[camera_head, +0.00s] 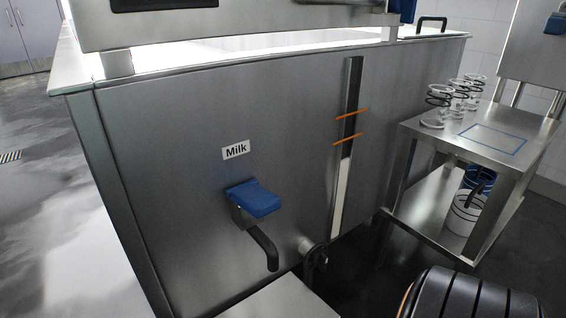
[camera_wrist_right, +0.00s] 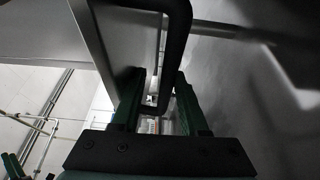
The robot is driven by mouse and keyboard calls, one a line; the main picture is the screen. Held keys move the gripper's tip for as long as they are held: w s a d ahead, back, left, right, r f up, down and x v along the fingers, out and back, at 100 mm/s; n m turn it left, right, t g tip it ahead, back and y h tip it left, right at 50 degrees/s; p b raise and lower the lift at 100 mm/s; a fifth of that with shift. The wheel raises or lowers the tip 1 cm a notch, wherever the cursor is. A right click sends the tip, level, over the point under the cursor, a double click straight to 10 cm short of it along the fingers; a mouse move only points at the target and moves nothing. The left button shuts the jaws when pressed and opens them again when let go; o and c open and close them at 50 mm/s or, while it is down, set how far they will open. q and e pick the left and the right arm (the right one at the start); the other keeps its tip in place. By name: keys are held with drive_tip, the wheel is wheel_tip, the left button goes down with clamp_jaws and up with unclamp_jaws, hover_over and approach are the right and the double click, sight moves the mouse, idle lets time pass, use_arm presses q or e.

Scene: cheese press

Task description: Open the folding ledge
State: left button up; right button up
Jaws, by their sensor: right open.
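In the right wrist view my right gripper (camera_wrist_right: 155,78) is open, with its two green-lined fingers apart. A dark bar-shaped handle (camera_wrist_right: 174,40) runs down from the top between and beyond the fingers, close to the right finger. I cannot tell whether it touches them. A grey metal panel (camera_wrist_right: 105,32) lies beside the handle, on the left; it may be the folding ledge, but the close view does not settle this. Neither gripper shows in the head view, and I cannot make out the folding ledge there with certainty.
A steel vat (camera_head: 190,190) with a Milk label (camera_head: 236,150) fills the middle. A blue-topped tap (camera_head: 254,198) sticks out from its front. Open floor lies at the left.

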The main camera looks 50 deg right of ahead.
drive_tip(key=shift+r, duration=0.1)
drive_tip(key=s+d, duration=0.2)
drive_tip(key=s, duration=1)
drive_tip(key=shift+s, duration=0.15)
drive_tip(key=shift+s, duration=0.1)
